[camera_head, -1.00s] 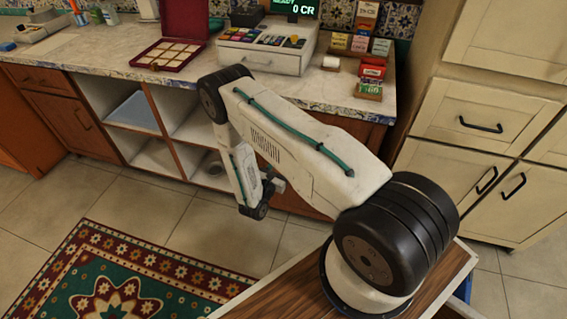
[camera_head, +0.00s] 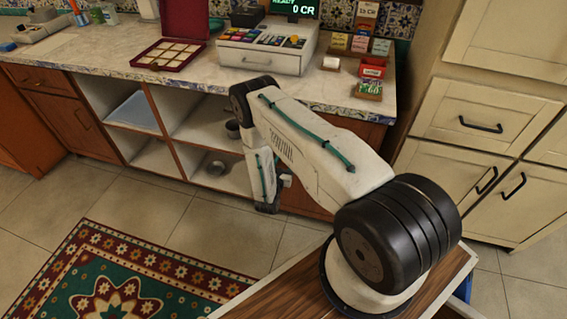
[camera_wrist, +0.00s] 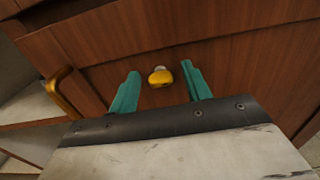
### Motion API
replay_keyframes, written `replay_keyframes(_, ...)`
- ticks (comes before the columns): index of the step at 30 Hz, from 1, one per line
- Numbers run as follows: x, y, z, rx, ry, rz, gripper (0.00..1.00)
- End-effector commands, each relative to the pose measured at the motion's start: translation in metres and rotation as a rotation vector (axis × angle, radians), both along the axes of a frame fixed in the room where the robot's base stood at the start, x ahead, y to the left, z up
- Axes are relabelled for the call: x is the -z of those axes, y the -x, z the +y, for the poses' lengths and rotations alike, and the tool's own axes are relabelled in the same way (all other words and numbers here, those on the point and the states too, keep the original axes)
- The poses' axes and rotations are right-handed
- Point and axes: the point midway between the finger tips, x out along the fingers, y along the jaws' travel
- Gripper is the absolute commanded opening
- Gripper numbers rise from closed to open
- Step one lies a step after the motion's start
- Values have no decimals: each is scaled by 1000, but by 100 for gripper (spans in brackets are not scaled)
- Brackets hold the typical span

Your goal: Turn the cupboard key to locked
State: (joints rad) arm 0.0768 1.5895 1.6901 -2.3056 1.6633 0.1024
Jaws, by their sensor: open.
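The cupboard key (camera_wrist: 160,77) shows in the wrist view as a rounded yellow bow standing out from the brown wooden cupboard door (camera_wrist: 235,62), with a pale round piece just above it. My gripper (camera_wrist: 162,78) is open, and its two teal fingers stand to the left and right of the key, with gaps on both sides. I cannot tell how far the fingertips are from the door. In the head view the key is hidden behind my arm, and the fingers of my gripper are not clearly visible.
A curved brass handle (camera_wrist: 62,92) is on the left in the wrist view. Open shelves (camera_head: 190,120) lie left of my arm. The counter (camera_head: 120,55) above holds a register (camera_head: 268,47) and an open box (camera_head: 168,54). A patterned rug (camera_head: 125,272) lies on the floor.

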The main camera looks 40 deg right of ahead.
Motion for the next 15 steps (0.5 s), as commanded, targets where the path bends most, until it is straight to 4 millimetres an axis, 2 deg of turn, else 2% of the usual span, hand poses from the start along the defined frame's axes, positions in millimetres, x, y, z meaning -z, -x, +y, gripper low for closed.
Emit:
replay_keyframes(4, 0, 0, 0, 0, 0, 0, 48)
replay_keyframes(5, 0, 0, 0, 0, 0, 0, 43)
replay_keyframes(9, 0, 0, 0, 0, 0, 0, 4)
replay_keyframes(15, 0, 0, 1, 0, 2, 3, 4)
